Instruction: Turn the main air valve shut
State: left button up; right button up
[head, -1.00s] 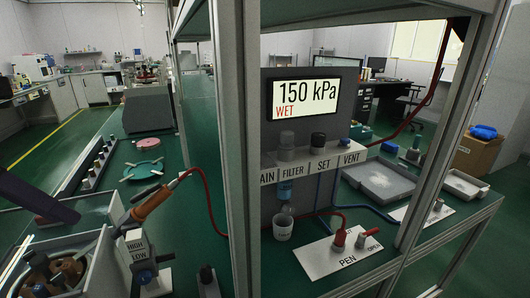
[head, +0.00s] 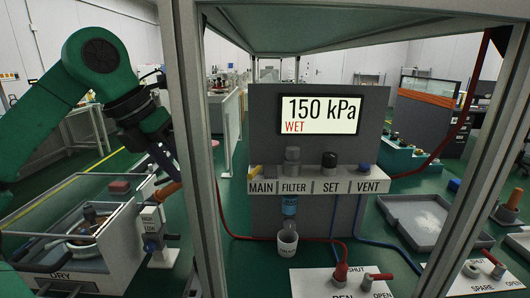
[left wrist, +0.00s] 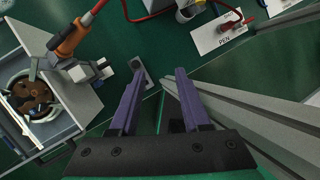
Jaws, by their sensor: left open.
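The main air valve (head: 255,171) shows as a small yellow handle above the MAIN label, at the left end of the grey panel's shelf in the head view. A frame post stands just left of it. My left gripper (head: 166,160) is left of that post, apart from the valve, and partly hard to make out against the bench. In the left wrist view my left gripper (left wrist: 157,80) has its two purple fingers spread, with nothing between them. The valve is not clear in the left wrist view. My right gripper is not in view.
The display (head: 320,108) reads 150 kPa and WET. Filter, set and vent knobs sit right of MAIN. A metal frame post (head: 195,150) stands between my left arm and the panel. A PEN plate (head: 310,283) with a red hose lies below. A DRY tray machine (head: 65,262) is lower left.

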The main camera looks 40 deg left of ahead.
pick_arm(q)
jog(key=p, duration=1.2)
send_near(258, 166)
notch_tip(258, 166, down, 3)
jog(key=shift+w+f, duration=0.2)
jog(key=shift+w, duration=0.55)
jog(key=x, duration=0.3)
jog(key=shift+w+d+f, duration=0.15)
jog(key=shift+w+f, duration=0.05)
jog(key=shift+w, duration=0.05)
jog(key=shift+w+f, duration=0.1)
jog(key=shift+f, duration=0.25)
jog(key=shift+c, duration=0.4)
